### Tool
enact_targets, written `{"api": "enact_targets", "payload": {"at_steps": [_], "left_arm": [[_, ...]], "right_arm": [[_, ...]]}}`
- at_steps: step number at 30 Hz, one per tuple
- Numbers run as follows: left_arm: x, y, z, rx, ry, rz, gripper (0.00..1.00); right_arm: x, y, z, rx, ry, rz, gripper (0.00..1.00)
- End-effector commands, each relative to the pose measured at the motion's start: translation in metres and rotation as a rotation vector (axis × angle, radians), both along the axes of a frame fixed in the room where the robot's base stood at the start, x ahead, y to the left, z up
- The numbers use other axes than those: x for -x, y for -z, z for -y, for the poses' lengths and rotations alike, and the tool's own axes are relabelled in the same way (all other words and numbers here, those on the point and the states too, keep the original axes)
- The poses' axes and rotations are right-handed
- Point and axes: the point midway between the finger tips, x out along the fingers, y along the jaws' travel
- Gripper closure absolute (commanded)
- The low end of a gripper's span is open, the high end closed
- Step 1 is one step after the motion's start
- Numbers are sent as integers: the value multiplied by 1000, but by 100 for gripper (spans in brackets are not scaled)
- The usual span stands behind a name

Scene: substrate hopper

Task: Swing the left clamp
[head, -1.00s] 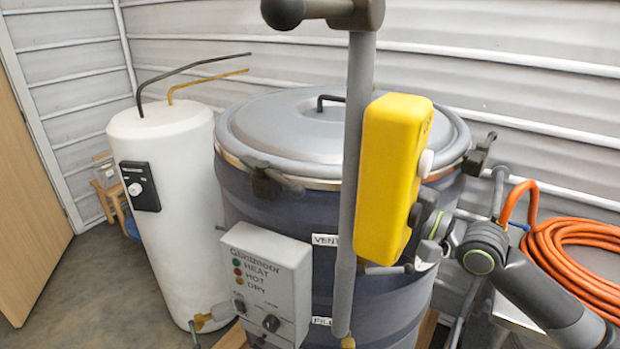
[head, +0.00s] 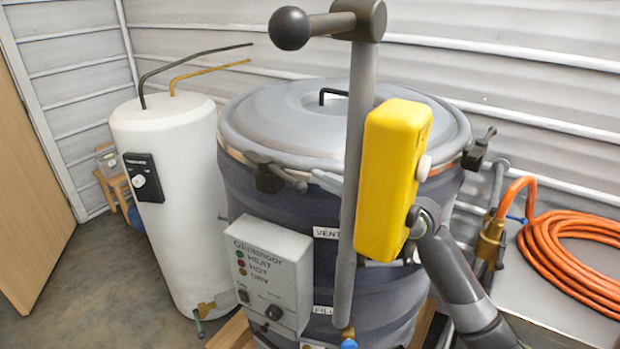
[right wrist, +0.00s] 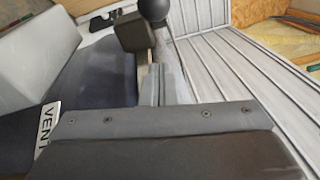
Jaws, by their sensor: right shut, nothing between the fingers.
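The left clamp (head: 268,178) is a dark block on the left front of the grey lid's rim, with a short handle pointing right to a rounded end. My right gripper (head: 325,181) reaches in from the right behind the yellow box and grey pole. Only its pale fingertips show, close to the handle's end; contact cannot be told. In the right wrist view the shut, empty fingers (right wrist: 161,84) point at the clamp's dark block (right wrist: 135,33) and ball end (right wrist: 153,9). A second clamp (head: 477,152) sits on the rim's right. My left gripper is out of view.
The grey pole (head: 353,190) with a ball-ended top arm and the yellow box (head: 391,180) stand in front of the drum (head: 235,200). A control box (head: 268,270) is on the drum's front. A white tank (head: 170,200) stands left; an orange hose (head: 560,245) lies right.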

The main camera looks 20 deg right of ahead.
Motion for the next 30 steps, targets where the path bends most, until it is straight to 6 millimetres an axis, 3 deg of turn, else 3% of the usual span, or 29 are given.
{"api": "enact_targets", "payload": {"at_steps": [3,10,30], "left_arm": [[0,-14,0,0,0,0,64],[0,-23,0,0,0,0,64],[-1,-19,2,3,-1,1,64]], "right_arm": [[7,-7,-15,-2,-2,0,100],[13,-8,-32,-1,0,0,100],[8,-6,-41,-1,-9,1,100]]}}
